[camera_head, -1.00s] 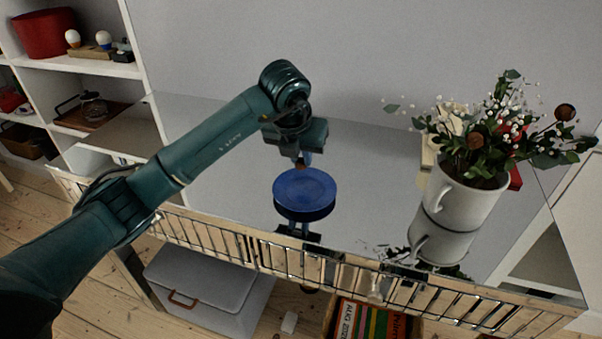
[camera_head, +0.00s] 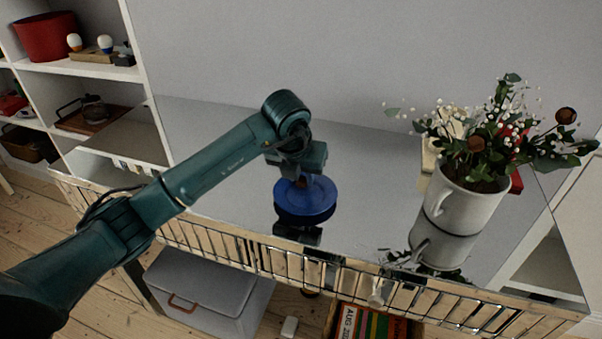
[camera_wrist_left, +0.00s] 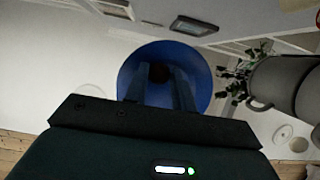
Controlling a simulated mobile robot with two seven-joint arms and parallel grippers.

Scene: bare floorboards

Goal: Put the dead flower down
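My left gripper (camera_head: 303,180) is low over a round blue dish (camera_head: 316,210) on the reflective tabletop. In the left wrist view its two fingers (camera_wrist_left: 159,85) point down at the blue dish (camera_wrist_left: 200,65). A small dark brown round head, the dead flower (camera_wrist_left: 158,72), sits between the fingertips, which look closed on it. In the head view the gripper mostly hides the flower, and whether it touches the dish is unclear. My right gripper is not in view.
A white mug (camera_head: 462,208) with leafy stems, white blossoms and brown round heads (camera_head: 566,115) stands to the right. A wire-fronted rail (camera_head: 300,262) runs along the near table edge. A shelf with a red pot (camera_head: 44,35) is at left. The tabletop between dish and mug is clear.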

